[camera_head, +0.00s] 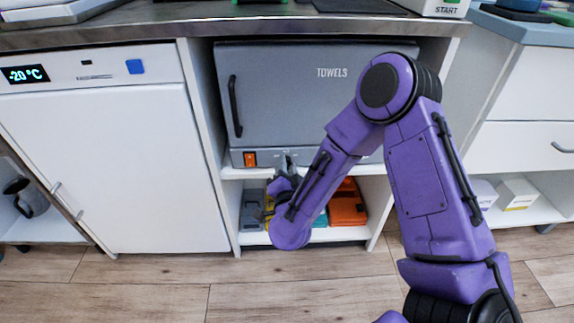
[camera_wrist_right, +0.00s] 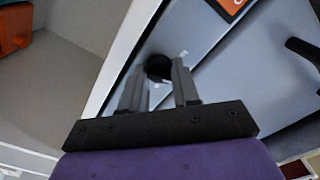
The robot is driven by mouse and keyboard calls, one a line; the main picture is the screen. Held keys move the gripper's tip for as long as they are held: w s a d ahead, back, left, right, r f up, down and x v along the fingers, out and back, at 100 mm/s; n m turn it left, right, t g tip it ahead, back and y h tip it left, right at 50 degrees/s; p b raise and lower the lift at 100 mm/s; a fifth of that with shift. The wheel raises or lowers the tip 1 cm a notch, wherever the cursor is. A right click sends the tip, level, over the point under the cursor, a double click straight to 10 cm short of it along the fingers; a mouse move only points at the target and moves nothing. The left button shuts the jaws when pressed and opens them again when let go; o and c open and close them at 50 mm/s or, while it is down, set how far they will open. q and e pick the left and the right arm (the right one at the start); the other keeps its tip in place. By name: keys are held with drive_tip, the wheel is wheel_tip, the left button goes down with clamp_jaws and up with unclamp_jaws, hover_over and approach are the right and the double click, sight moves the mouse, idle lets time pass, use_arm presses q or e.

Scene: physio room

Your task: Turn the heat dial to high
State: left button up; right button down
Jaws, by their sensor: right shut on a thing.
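The grey towel warmer (camera_head: 290,85), lettered TOWELS, sits in the open shelf unit. The heat dial (camera_wrist_right: 158,67) is a round black knob on its lower front strip, with small pale marks around it. My right gripper (camera_head: 285,162) reaches that strip, just right of the orange switch (camera_head: 250,159). In the right wrist view my right gripper (camera_wrist_right: 159,72) has its two fingers on either side of the dial, shut on it. The gripper hides the dial in the head view, and I cannot read its setting. My left gripper is not in view.
The warmer's door has a black handle (camera_head: 235,106). A white freezer (camera_head: 115,155) with a -20 °C display stands at left. Orange cases (camera_head: 347,205) and other items lie on the shelf below. White drawers (camera_head: 530,140) stand at right. The wooden floor in front is clear.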

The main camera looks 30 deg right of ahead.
drive_tip(key=shift+f+m+p, duration=0.1)
drive_tip(key=shift+m+p, duration=0.25)
drive_tip(key=shift+m, duration=6.95)
drive_tip(key=shift+s, duration=0.1)
drive_tip(key=c, duration=0.8)
unclamp_jaws()
